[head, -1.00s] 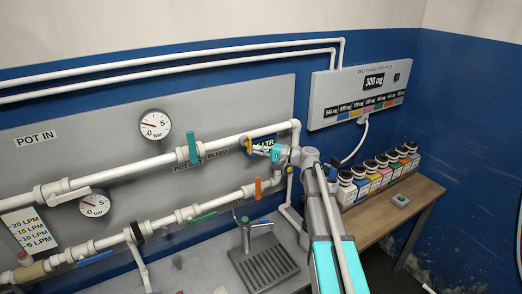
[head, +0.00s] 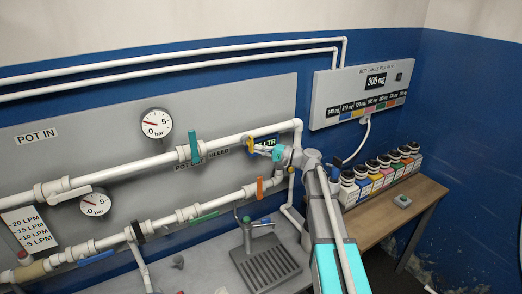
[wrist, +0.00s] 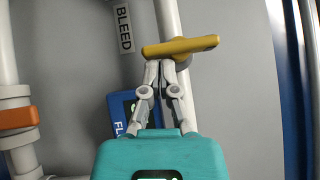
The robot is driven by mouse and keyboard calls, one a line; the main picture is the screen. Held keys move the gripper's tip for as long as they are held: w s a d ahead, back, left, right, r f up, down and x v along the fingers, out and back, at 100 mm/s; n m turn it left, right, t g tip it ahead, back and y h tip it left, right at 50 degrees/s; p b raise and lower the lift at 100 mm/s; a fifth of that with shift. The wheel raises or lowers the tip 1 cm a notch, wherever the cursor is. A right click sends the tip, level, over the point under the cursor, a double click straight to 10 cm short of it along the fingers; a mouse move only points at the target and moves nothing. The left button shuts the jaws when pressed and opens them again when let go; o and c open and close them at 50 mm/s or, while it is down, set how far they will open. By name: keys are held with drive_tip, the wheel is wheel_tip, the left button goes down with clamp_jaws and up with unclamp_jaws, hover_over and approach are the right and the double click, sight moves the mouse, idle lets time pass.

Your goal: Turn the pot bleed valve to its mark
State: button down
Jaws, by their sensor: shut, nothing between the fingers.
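A yellow valve handle (head: 251,144) is on the upper white pipe, close to the BLEED label (head: 218,152). In the wrist view the yellow handle (wrist: 184,46) lies across the pipe, nearly crosswise, with a slight tilt. My gripper (head: 263,150) is at this handle. In the wrist view my gripper (wrist: 167,63) is shut, its fingertips together right beside the handle's near edge; whether they touch it is unclear. Nothing is held between them. No mark for the handle can be made out.
A teal valve handle (head: 194,146) stands left on the same pipe. An orange handle (head: 260,188) is on the lower pipe. A blue-framed display (head: 266,142) sits behind my gripper. Several jars (head: 377,174) line the wooden bench. A drain tray (head: 265,267) is below.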

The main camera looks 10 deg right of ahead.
drive_tip(key=shift+d+f+m+b, duration=0.1)
drive_tip(key=shift+m+b, duration=0.2)
drive_tip(key=shift+b, duration=0.15)
idle(0.5)
